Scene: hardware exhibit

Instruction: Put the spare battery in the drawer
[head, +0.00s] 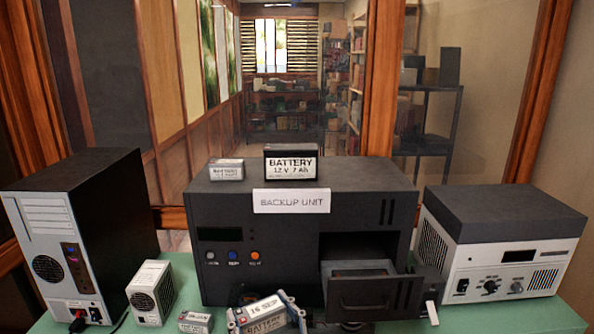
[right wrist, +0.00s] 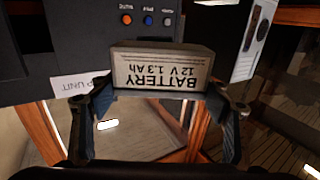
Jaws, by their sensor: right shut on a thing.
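The backup unit (head: 230,270) is a dark box with a white label, standing in the middle of the table. Its drawer (head: 375,297) at the lower right is pulled out, and its inside is partly visible. My right gripper (head: 267,316) is shut on a small grey battery (head: 265,322), in front of the unit and left of the drawer. In the right wrist view the held battery (right wrist: 160,70) appears upside down between the fingers (right wrist: 160,105) and reads 12 V 1.3 Ah. In the head view, "16 SEP" shows on its upper side. My left gripper is out of view.
A larger 12 V 7 Ah battery (head: 290,168) and a small grey battery (head: 227,170) stand on the unit. Another small battery (head: 196,322) and a white vented box (head: 151,293) are at the left. A computer tower (head: 90,230) and a white instrument (head: 495,250) flank the unit.

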